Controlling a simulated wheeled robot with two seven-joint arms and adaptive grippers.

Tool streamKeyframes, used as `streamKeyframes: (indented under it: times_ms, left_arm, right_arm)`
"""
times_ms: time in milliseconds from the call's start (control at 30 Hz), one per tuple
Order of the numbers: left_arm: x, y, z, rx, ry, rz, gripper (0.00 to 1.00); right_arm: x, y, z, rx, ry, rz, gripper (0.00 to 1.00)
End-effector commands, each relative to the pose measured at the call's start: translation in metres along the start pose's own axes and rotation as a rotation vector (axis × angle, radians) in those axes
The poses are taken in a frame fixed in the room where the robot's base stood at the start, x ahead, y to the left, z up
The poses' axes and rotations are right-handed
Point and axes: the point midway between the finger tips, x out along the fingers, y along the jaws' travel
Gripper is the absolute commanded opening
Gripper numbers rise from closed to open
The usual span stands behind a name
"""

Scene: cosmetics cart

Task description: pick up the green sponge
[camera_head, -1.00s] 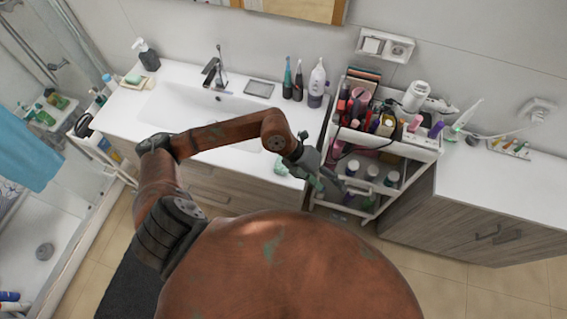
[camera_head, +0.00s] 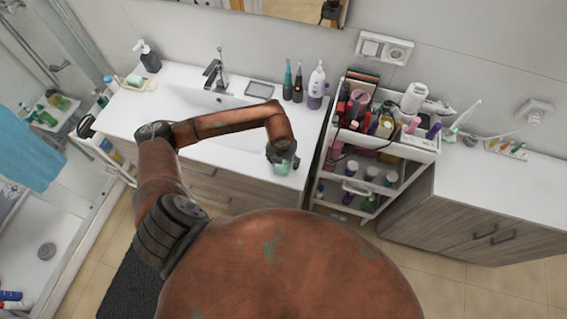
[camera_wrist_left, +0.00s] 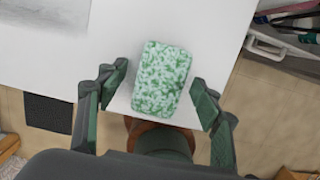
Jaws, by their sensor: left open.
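The green sponge (camera_wrist_left: 161,79) is a speckled green and white block lying on the white sink counter (camera_wrist_left: 60,58), close to its front corner. In the left wrist view my left gripper (camera_wrist_left: 157,95) is open, with one finger on each side of the sponge and a gap at both sides. In the head view the left gripper (camera_head: 283,164) is above the counter's front right corner, and the sponge (camera_head: 282,168) is mostly hidden beneath it. My right gripper is not in view.
A white cart (camera_head: 417,146) full of cosmetics stands right of the counter. A soap dispenser (camera_head: 147,56), a tap (camera_head: 214,72) and several bottles stand along the counter's back. The counter between basin and cart is mostly clear.

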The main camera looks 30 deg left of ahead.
Motion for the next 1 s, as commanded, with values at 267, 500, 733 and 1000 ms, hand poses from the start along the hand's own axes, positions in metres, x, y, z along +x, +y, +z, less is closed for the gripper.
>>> streamKeyframes:
  times_ms: [267,500,733,1000]
  left_arm:
    - [0.0065,-0.0004,-0.0008,0.002,0.001,-0.001,0.60]
    - [0.0070,-0.0004,-0.0008,0.002,0.001,-0.001,0.60]
    - [0.0096,-0.0005,-0.0012,0.002,0.001,-0.001,0.60]
    - [0.0112,-0.0004,-0.0014,0.001,0.001,-0.001,0.60]
  right_arm:
    - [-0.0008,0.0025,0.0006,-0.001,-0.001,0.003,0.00]
    - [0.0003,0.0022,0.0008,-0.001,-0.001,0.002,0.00]
    - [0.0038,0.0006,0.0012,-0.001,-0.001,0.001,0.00]
    - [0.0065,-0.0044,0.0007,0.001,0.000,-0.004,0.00]
